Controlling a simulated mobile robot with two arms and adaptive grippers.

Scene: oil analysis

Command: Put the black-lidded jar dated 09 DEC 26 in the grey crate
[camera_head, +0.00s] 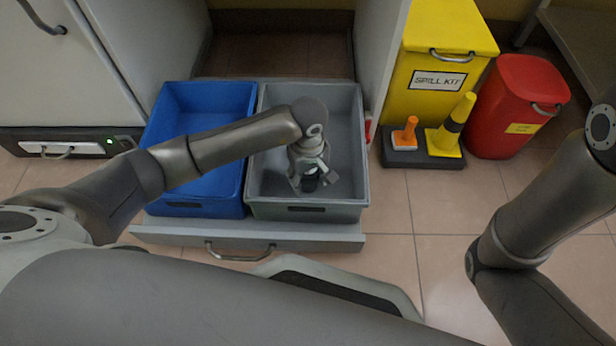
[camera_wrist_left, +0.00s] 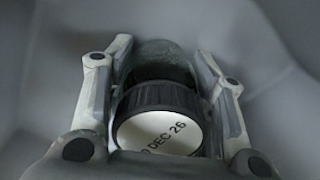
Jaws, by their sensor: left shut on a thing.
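The jar (camera_wrist_left: 160,97) has a black ribbed lid with a white top, and the text on it ends in "DEC 26"; the first digits are partly cut off. My left gripper (camera_head: 309,182) is shut on the jar and holds it inside the grey crate (camera_head: 356,150). In the left wrist view the left gripper's fingers (camera_wrist_left: 160,90) stand on both sides of the lid. The dark lid of the jar (camera_head: 309,184) also shows in the head view. I cannot tell whether the jar touches the crate floor. My right gripper is not in view.
A blue crate (camera_head: 160,140) stands beside the grey crate on the pulled-out drawer (camera_head: 250,237). To the right are a yellow spill kit bin (camera_head: 440,110), a red bin (camera_head: 510,110) and a black base with an orange and a yellow object. The floor right of the drawer is clear.

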